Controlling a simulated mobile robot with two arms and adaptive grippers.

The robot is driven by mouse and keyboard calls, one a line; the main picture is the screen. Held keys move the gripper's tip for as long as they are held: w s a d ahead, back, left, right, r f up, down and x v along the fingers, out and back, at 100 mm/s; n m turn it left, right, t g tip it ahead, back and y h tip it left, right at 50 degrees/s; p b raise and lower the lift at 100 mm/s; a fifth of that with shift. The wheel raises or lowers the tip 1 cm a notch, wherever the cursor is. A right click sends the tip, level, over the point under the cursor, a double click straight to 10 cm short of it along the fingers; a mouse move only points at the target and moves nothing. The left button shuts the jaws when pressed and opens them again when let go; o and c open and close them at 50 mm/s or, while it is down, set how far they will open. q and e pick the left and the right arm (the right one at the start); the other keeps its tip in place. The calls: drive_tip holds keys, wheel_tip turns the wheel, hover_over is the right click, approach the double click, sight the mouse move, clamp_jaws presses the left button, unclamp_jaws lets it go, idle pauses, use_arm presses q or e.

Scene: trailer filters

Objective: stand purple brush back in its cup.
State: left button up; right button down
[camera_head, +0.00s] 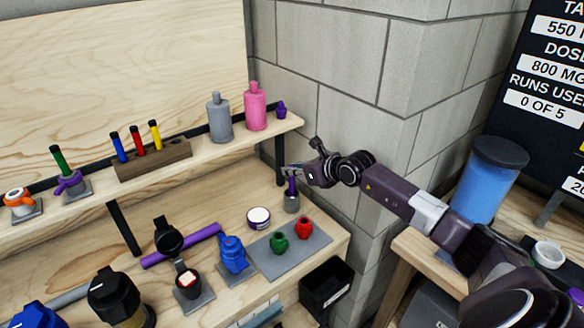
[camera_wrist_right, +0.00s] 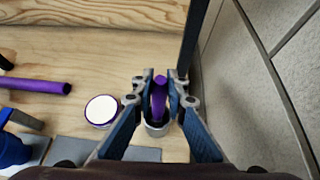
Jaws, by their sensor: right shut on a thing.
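The purple brush (camera_head: 292,186) is upright at the back right corner of the lower bench. Its lower end meets the mouth of a small grey cup (camera_head: 292,204); I cannot tell how deep it sits. My right gripper (camera_head: 292,171) is shut on the upper part of the brush. In the right wrist view the brush (camera_wrist_right: 159,102) lies between the two fingers, with the cup's rim (camera_wrist_right: 157,130) showing beneath it. The fingers hide part of the brush. My left gripper is not in view.
Left of the cup is a white-topped round tin (camera_head: 259,217). In front, a grey mat (camera_head: 289,252) carries green (camera_head: 279,242) and red (camera_head: 304,228) pots. The block wall (camera_head: 340,200) is close on the right. A shelf (camera_head: 225,148) with bottles overhangs behind.

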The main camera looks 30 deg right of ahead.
drive_tip(key=shift+f+b, duration=0.4)
drive_tip(key=shift+f, duration=0.2)
idle(0.3)
drive_tip(key=c, duration=1.8)
unclamp_jaws()
drive_tip(key=shift+c, duration=0.2)
drive_tip(key=shift+s, duration=0.1)
drive_tip(key=v, duration=1.1)
drive_tip(key=shift+s+r, duration=0.15)
drive_tip(key=shift+s, duration=0.2)
drive_tip(key=shift+d, duration=0.1)
